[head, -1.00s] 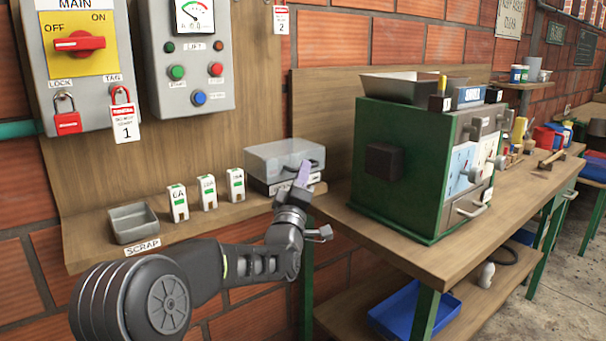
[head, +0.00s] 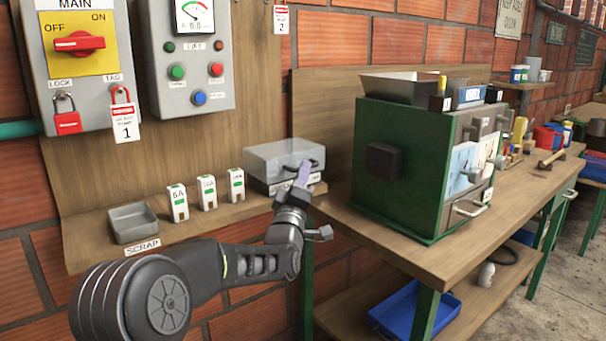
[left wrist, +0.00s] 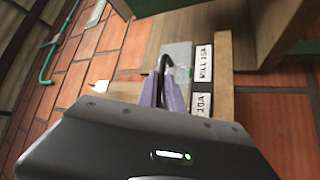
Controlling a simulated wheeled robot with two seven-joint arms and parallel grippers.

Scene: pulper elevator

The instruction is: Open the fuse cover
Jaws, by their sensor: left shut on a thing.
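The fuse cover (head: 278,158) is a clear, box-shaped lid over the fuse box at the right end of the wooden shelf. It looks closed, with a dark handle at its front. My left gripper (head: 304,172) is at the cover's front right, its purple fingers at the handle. In the left wrist view the purple fingers (left wrist: 168,97) are shut on the dark, curved handle (left wrist: 163,68), with the greyish cover (left wrist: 178,56) behind. The fingers hide part of the handle. My right gripper shows in neither view.
Several white fuses (head: 208,192) stand on the shelf left of the fuse box. A grey scrap tray (head: 133,223) lies further left. A green machine (head: 400,165) stands on the bench to the right. The switch panel (head: 78,60) is on the wall above.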

